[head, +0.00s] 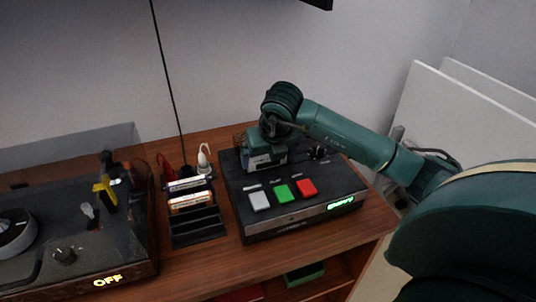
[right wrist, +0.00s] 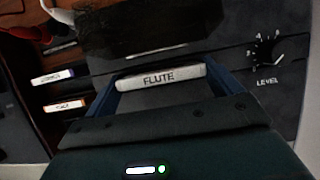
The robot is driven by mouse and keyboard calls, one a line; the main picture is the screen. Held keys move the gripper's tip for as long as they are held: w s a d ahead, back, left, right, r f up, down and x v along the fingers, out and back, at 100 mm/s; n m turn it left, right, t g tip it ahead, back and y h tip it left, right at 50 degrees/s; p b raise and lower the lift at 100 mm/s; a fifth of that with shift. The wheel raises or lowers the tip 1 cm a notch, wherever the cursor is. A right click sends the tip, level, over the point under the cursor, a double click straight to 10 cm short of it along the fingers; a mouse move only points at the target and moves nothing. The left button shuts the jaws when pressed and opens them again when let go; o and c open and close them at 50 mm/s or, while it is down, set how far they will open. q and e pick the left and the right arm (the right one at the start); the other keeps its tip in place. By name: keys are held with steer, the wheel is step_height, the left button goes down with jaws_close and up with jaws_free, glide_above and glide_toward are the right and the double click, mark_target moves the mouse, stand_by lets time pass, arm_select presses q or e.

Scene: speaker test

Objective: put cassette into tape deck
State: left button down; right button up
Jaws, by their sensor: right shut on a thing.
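The black tape deck (head: 335,189) stands on the wooden cabinet. It has white, green and red buttons on its front top and a lit green display that seems to read "EMPTY". My right gripper (head: 267,158) is over the rear left of the deck's top, shut on a cassette (head: 260,163). In the right wrist view the cassette's white label reads "FLUTE" (right wrist: 160,77), and it sits between the two blue fingers. A dark opening (right wrist: 140,35) in the deck lies just beyond it. I cannot tell whether the cassette touches the deck. My left gripper is out of view.
A black rack (head: 200,226) with labelled cassettes stands left of the deck. A record player (head: 60,250) with a clear cover and a lit "OFF" sign is further left. A white object (head: 204,158) stands behind the rack. A level knob (right wrist: 264,53) is on the deck.

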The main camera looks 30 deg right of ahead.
steer(key=shift+f, duration=0.35)
steer(key=shift+r, duration=0.1)
steer(key=o, duration=0.7)
steer(key=shift+r+p, duration=1.5)
steer(key=shift+r, duration=1.05)
